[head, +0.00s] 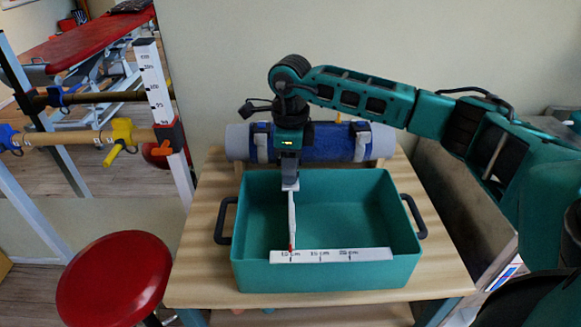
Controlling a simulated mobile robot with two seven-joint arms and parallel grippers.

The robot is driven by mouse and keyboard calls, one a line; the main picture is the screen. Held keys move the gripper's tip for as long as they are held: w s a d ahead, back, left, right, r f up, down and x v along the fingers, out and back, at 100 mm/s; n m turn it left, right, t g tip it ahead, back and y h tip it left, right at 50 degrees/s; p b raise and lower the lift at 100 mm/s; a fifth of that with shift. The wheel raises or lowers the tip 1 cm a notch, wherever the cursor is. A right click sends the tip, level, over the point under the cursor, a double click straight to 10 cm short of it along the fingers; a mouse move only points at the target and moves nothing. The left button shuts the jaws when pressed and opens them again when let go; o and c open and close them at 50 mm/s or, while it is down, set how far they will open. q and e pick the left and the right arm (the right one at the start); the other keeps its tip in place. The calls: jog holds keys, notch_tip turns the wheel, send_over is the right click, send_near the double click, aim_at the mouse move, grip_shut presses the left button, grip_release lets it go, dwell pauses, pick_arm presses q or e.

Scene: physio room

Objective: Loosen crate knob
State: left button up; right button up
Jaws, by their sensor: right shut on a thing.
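A teal open crate (345,206) with dark side handles stands on the wooden table. A white strip with printed centimetre marks (330,256) runs along its front rim. My right gripper (290,186) points down over the left part of the crate and is shut at the top of a thin white upright piece (292,215). That piece reaches down to a small red tip (291,247) at the left end of the marked strip. A separate knob cannot be made out; the fingers may hide it. My left gripper is not in view.
A grey and blue roll (340,142) lies behind the crate on the wooden table (205,235). A red round stool (115,280) stands at the front left. Parallel bars with yellow and blue clamps (122,130) stand at the left.

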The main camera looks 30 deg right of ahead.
jog(key=n+b, duration=0.1)
jog(key=n, duration=0.5)
jog(key=n+b, duration=0.1)
jog(key=n, duration=0.2)
jog(key=shift+w+n, duration=0.1)
jog(key=shift+n, duration=1.4)
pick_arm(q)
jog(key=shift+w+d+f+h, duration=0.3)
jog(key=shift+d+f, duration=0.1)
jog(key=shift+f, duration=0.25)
pick_arm(e)
jog(key=shift+r+n, duration=0.1)
jog(key=shift+n, duration=0.2)
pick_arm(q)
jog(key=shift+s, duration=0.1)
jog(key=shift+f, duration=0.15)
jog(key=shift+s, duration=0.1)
pick_arm(e)
jog(key=o, duration=1.1)
jog(key=shift+c, duration=0.2)
